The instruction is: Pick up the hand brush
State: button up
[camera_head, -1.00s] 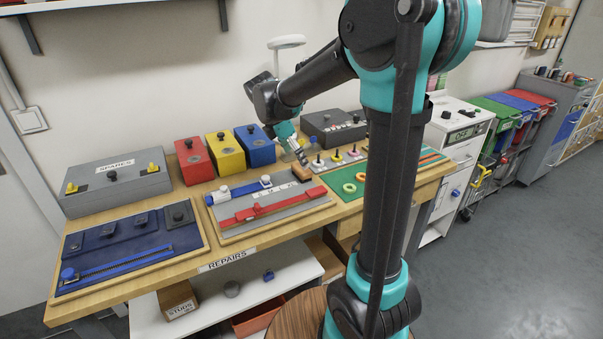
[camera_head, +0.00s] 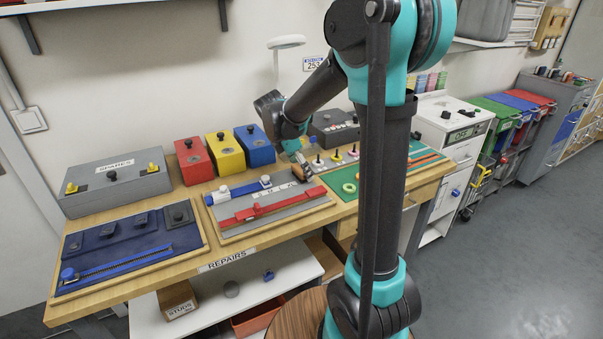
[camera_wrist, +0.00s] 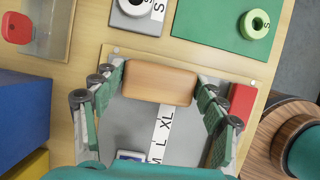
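The hand brush appears as a plain wooden block (camera_wrist: 160,82) in the wrist view, lying across the upper end of the grey size board; its bristles are hidden. My gripper (camera_wrist: 159,80) is open over it, with one green-padded finger at each short end of the block. I cannot tell whether the pads touch it. In the head view, my gripper (camera_head: 303,166) points down at the board's right back corner. The brush (camera_head: 298,174) is small and dark there, partly hidden by the gripper.
The grey size board (camera_head: 240,218) carries a red slider (camera_head: 270,208) and a blue one (camera_head: 237,190). A green mat (camera_head: 350,203) with rings lies to the right. Red, yellow and blue boxes (camera_head: 254,148) stand behind, left of my gripper.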

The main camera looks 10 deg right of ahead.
jog(key=c, duration=0.6)
notch_tip(320, 180, up, 20)
dwell(0.4)
